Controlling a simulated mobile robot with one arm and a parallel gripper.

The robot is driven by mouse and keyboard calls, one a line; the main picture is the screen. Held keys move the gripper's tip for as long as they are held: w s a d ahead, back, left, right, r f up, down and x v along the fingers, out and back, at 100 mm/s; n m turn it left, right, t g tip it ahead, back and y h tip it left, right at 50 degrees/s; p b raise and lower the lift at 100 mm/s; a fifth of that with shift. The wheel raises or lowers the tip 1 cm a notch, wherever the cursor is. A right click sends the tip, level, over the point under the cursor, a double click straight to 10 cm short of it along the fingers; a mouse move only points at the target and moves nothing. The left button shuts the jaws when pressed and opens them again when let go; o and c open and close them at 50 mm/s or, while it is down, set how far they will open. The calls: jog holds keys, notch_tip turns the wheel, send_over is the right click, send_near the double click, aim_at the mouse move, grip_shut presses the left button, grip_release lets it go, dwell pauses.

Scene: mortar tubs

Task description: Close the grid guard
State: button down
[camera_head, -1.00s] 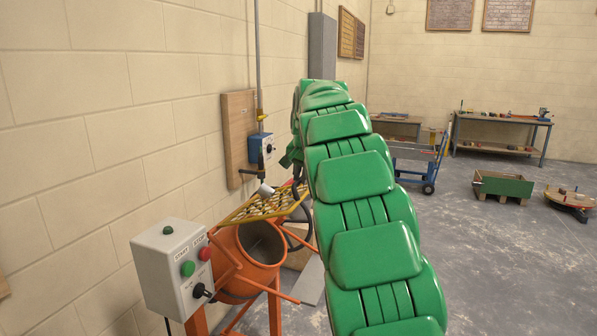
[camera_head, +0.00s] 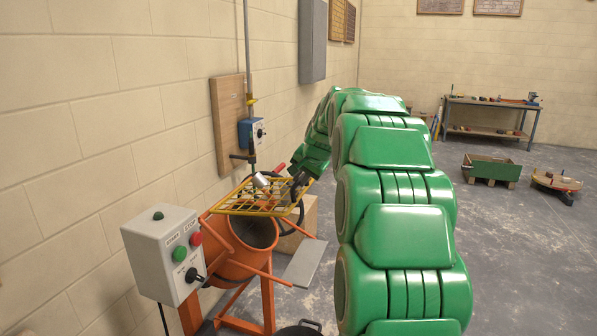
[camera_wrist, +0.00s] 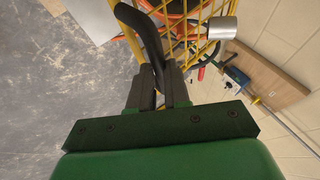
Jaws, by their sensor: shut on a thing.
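The yellow grid guard (camera_head: 232,211) sits above the mouth of the orange mixer drum (camera_head: 232,266) in the head view, raised, with the drum's opening showing below it. My gripper (camera_head: 297,186) is at the guard's right edge, small and partly lost against the dark parts there. In the wrist view my gripper (camera_wrist: 160,70) is shut, with a black curved bar (camera_wrist: 148,38) running down between its fingers. The guard's yellow bars (camera_wrist: 201,30) lie just beyond the fingertips. I cannot tell whether the black bar belongs to the guard or to the mixer's wheel.
A grey control box (camera_head: 160,252) with buttons stands at the front left. A blue switch box (camera_head: 252,132) on a wooden board is on the wall behind the mixer.

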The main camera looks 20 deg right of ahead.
aim_at(301, 194)
jog(key=shift+s+d+f+t+y, duration=0.15)
jog(key=shift+f+t, duration=0.05)
jog(key=shift+f, duration=0.45)
jog(key=shift+s+d+f+t+y, duration=0.1)
jog(key=shift+s+f+t+y, duration=0.1)
jog(key=shift+f, duration=0.4)
jog(key=shift+s+d+f+t+y, duration=0.1)
jog(key=shift+d+f+t+y, duration=0.1)
jog(key=shift+f, duration=0.45)
jog(key=shift+m+t+y, duration=0.5)
jog(key=shift+t+y, duration=0.05)
jog(key=shift+t, duration=0.15)
jog(key=f, duration=1.3)
jog(key=w+f, duration=0.1)
jog(key=f, duration=0.5)
jog(key=shift+a+f, duration=0.15)
jog(key=shift+a, duration=0.25)
jog(key=shift+w+a+f, duration=0.2)
jog(key=shift+a+f, duration=0.05)
jog(key=shift+f, duration=0.5)
jog(key=shift+a, duration=0.1)
jog(key=c, duration=1.1)
grip_release()
jog(key=shift+f, duration=0.1)
jog(key=shift+w+r, duration=0.15)
jog(key=shift+r, duration=0.25)
